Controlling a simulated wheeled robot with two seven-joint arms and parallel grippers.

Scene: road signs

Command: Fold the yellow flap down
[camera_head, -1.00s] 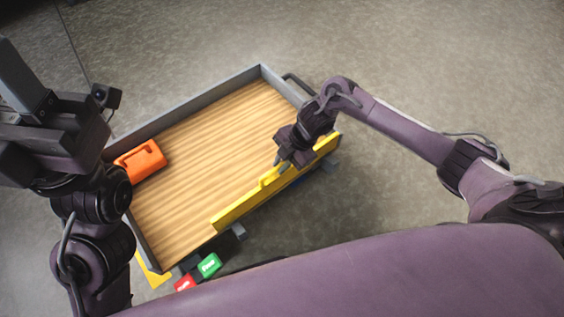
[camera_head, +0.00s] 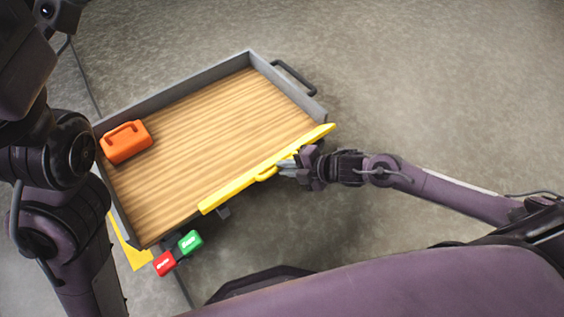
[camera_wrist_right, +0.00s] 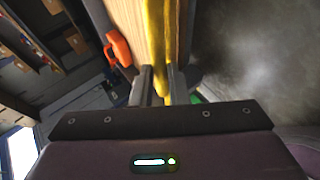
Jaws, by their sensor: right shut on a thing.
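The yellow flap (camera_head: 235,187) runs along the near long side of a grey-walled cart with a wood-grain bed (camera_head: 205,125). It appears as a narrow raised strip along that edge; its exact tilt is hard to tell. The right wrist view shows the yellow flap (camera_wrist_right: 154,40) running away from the gripper (camera_wrist_right: 161,88). My left arm stands at the left; its gripper is outside the picture.
An orange canister (camera_head: 127,142) sits in the bed's left corner. A green block (camera_head: 190,242) and a red block (camera_head: 165,263) are by the cart's near left corner. A black handle bar (camera_head: 295,77) sticks out at the far right end. The floor right of the cart is clear.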

